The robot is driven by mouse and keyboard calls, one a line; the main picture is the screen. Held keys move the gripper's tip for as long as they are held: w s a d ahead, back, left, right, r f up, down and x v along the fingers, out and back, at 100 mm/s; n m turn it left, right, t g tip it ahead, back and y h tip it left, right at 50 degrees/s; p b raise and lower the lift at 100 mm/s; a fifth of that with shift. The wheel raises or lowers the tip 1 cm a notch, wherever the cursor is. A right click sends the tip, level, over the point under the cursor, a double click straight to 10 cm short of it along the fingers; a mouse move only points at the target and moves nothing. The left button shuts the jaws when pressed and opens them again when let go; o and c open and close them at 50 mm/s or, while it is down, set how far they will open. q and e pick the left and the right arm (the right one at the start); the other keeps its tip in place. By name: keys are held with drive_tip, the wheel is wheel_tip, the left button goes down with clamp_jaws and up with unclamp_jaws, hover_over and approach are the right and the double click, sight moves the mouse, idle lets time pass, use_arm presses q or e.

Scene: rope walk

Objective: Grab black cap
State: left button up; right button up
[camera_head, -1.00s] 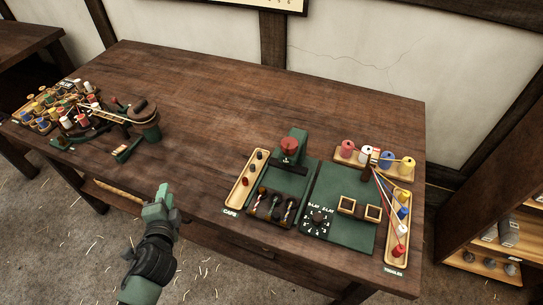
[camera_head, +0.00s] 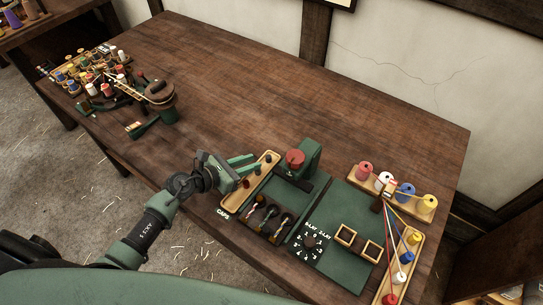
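The caps tray (camera_head: 228,207) is a narrow light-wood tray at the left of the green work mats, with "CAPS" lettered by its near end. A small black cap (camera_head: 268,158) sits near its far end. A dark red cap (camera_head: 245,184) lies nearer, and another small cap (camera_head: 257,170) lies between them, partly hidden by the gripper. My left gripper (camera_head: 254,163) reaches over the tray from the left, its two green fingers apart and nothing seen between them. Its tips are close to the black cap; contact cannot be told. My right gripper is not in view.
A green block with a red knob (camera_head: 295,158) stands just right of the tray. Several small tools lie in a dark rack (camera_head: 265,223) in front. Spools (camera_head: 405,191) and taut strings are at the right. The table's middle (camera_head: 230,95) is clear.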

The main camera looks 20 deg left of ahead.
sight(269, 156)
use_arm(q)
drive_tip(key=x, duration=0.6)
drive_tip(key=shift+w+d+f, duration=0.1)
drive_tip(key=shift+d, duration=0.15)
clamp_jaws()
